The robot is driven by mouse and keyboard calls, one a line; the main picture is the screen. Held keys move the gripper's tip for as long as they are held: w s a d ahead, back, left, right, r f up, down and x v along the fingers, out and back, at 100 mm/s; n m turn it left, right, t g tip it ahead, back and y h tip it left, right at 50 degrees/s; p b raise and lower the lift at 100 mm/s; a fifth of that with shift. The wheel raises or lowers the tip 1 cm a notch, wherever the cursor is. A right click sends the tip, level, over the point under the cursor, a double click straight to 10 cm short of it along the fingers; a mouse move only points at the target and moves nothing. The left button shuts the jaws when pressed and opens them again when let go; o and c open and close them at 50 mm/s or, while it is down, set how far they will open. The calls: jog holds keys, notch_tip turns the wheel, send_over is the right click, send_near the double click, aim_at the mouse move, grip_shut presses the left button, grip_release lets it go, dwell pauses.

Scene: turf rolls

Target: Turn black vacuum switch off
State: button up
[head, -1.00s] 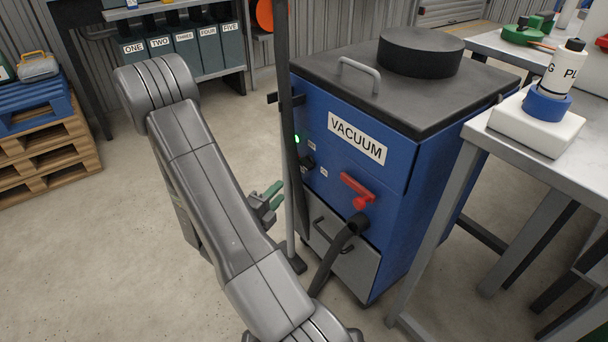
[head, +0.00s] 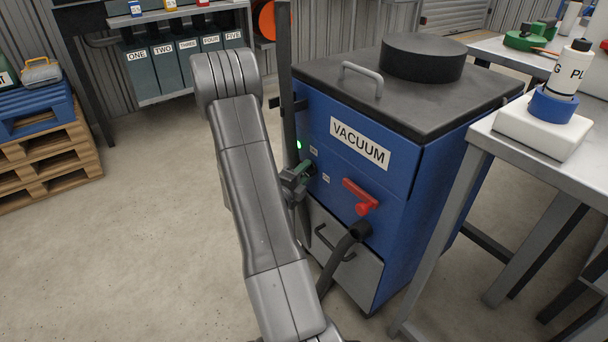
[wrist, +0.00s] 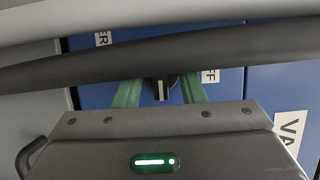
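The black vacuum switch (head: 309,167) is a small dark knob on the front of the blue vacuum cabinet (head: 410,195), below a lit green lamp (head: 299,145). My gripper (head: 297,180) is at the cabinet's front, just beside the switch and partly covering it. In the wrist view, the switch (wrist: 162,88) shows between the two green fingers of my gripper (wrist: 160,92). The fingers are apart, with a gap on each side of the knob. Its label ends in "FF" (wrist: 209,76), to the right. Whether a fingertip touches the panel is hidden.
A dark tube (wrist: 235,48) and a grey pole (wrist: 240,10) cross the wrist view close to my gripper. A red handle (head: 361,196) and hose (head: 345,253) are lower right of the switch. A metal table (head: 560,165) stands to the right.

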grip_shut()
dwell(0.4)
jog(key=shift+w+a+r+n+g+h+p, duration=0.15)
jog(key=shift+n+g+p, duration=1.1)
jog(key=shift+n+p, duration=1.5)
jog(key=shift+r+n+g+h+p, duration=0.1)
jog(key=shift+n+g+h+p, duration=0.15)
jog(key=shift+n+g+p, duration=2.3)
jog(key=shift+w+a+r+n+t+h+p, duration=0.15)
jog(key=shift+n+p, duration=1.25)
jog(key=shift+p, duration=2.85)
jog(key=shift+d+f, duration=0.1)
